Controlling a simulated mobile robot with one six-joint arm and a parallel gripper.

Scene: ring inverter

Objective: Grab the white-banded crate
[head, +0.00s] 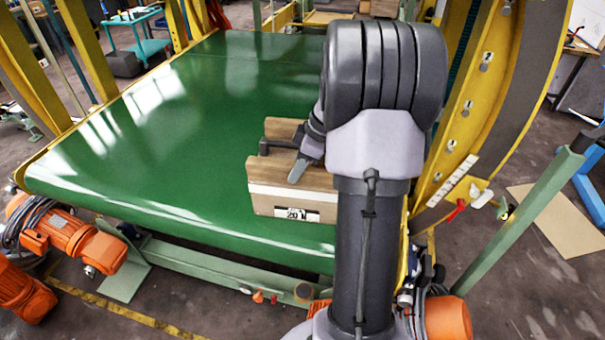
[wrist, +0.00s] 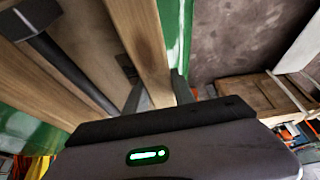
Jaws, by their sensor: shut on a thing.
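My gripper (head: 300,170) is at the crate's upper edge. In the wrist view, the gripper's fingers (wrist: 155,95) are shut on a wooden rail of the crate (wrist: 142,45), one on each side. A dark bar (wrist: 70,70) lies along the crate's left part. I cannot tell whether the crate touches the belt.
A yellow curved ring frame (head: 475,110) rises close to the right of my arm. Yellow posts (head: 85,45) stand at the back left. Orange motors (head: 75,235) sit below the belt's left front. The belt left of the crate is clear.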

